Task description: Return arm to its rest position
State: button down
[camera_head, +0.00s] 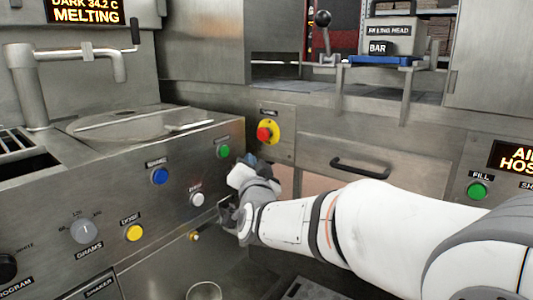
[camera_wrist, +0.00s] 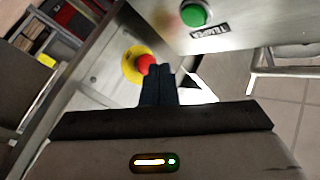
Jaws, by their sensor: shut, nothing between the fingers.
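My white arm reaches in from the right in the head view, with its wrist bent close to the steel panel of buttons. My gripper (camera_wrist: 158,72) shows in the wrist view as two dark fingers held together, with nothing between them. In the head view the gripper (camera_head: 248,160) is small and partly hidden by my wrist, near the green button (camera_head: 223,151). In the wrist view the fingertips overlap the lower edge of the red emergency button (camera_wrist: 146,63); I cannot tell the gap between them.
The red button on its yellow disc (camera_head: 265,132) sits on the rear panel. Blue (camera_head: 160,176), white (camera_head: 197,199) and yellow (camera_head: 134,233) buttons and a grey dial (camera_head: 84,231) line the left panel. A black drawer handle (camera_head: 360,167) is behind my arm. A glass (camera_head: 204,291) stands below.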

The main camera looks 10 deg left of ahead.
jog(key=s+d+r+n+g+h+p, duration=0.25)
jog(key=d+r+g+p, duration=0.2)
jog(key=d+p, duration=0.5)
jog(key=s+d+r+n+g+h+p, duration=0.1)
jog(key=s+d+r+g+p, duration=0.3)
jog(key=d+p, duration=0.6)
jog(key=s+d+r+g+h+p, duration=0.2)
jog(key=s+d+r+g+p, duration=0.1)
jog(key=s+d+p, duration=0.4)
jog(key=s+d+r+g+h+p, duration=0.2)
jog(key=s+d+r+g+p, duration=0.1)
jog(key=s+d+p, duration=0.5)
jog(key=s+g+p, duration=0.1)
jog(key=s+p, duration=0.1)
jog(key=s, duration=0.2)
jog(key=shift+s+d+r, duration=0.15)
jog(key=shift+d+r, duration=0.1)
jog(key=shift+r, duration=0.1)
